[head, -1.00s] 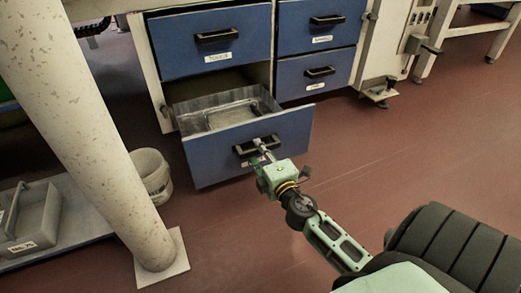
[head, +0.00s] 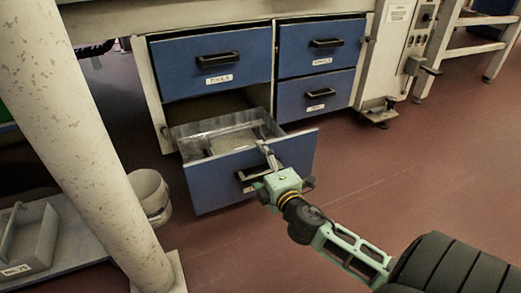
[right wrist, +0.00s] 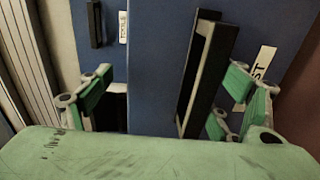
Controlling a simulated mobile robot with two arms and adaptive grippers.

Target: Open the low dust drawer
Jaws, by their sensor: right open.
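The low dust drawer (head: 222,178) is the bottom left blue drawer of the cabinet. It stands well out from the cabinet, and its metal inside shows with a pale, dusty-looking bottom. Its black handle (head: 250,178) is partly hidden by my right gripper (head: 268,155), which is at the drawer front. In the right wrist view the handle (right wrist: 207,75) lies between the two spread green fingers, nearer the right one. My right gripper is open and not closed on the handle. A label ending in "ST" (right wrist: 264,62) shows beside it. My left gripper is not in view.
The TOOLS drawer (head: 205,62) above and two blue drawers on the right (head: 322,45) are shut. A pale column (head: 85,140) stands at the left, with a white bucket (head: 150,195) and a grey tray (head: 28,240) near it. Red floor (head: 400,170) is clear at the right.

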